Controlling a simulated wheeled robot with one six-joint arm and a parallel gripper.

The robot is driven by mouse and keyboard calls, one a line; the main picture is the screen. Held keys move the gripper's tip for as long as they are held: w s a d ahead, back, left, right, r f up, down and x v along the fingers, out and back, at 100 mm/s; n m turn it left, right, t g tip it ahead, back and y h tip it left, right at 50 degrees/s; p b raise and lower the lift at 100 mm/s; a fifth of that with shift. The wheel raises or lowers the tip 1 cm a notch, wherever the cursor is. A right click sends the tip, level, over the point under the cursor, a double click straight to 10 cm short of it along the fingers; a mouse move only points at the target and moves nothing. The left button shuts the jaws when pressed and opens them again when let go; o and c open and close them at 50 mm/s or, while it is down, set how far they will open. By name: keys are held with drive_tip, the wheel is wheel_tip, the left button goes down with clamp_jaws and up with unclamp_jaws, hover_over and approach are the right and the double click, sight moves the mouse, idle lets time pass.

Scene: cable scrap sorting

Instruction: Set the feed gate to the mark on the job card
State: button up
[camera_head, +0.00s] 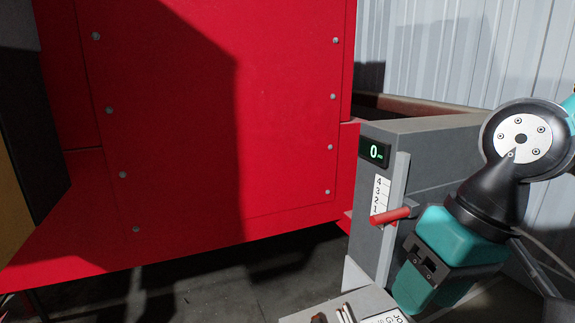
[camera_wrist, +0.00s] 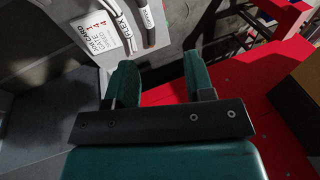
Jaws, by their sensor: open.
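The feed gate's red handle (camera_head: 390,216) sticks out of a slot in a grey housing (camera_head: 385,260), beside the lowest mark of a white scale (camera_head: 380,196) numbered 1 to 4. A green display (camera_head: 375,152) above reads 0. The job card (camera_head: 388,318) is cut off at the bottom of the head view; in the wrist view it shows at upper left (camera_wrist: 102,32), tilted, with red print too small to read surely. My teal gripper (camera_head: 428,285) is just below and right of the handle, apart from it. In the wrist view the gripper (camera_wrist: 160,75) is open and empty.
A large red machine panel (camera_head: 200,120) fills the left and middle. A grey ledge (camera_head: 330,312) at the bottom carries the card and several cable pieces (camera_head: 345,314). A corrugated wall (camera_head: 440,50) stands behind. Dark floor shows under the red machine.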

drive_tip(key=s+f+n, duration=0.2)
drive_tip(key=s+n, duration=0.1)
drive_tip(key=s, duration=0.2)
drive_tip(key=shift+s+a+f+g+y, duration=0.2)
drive_tip(key=shift+a+f+g+y, duration=0.1)
drive_tip(key=shift+a+f, duration=0.1)
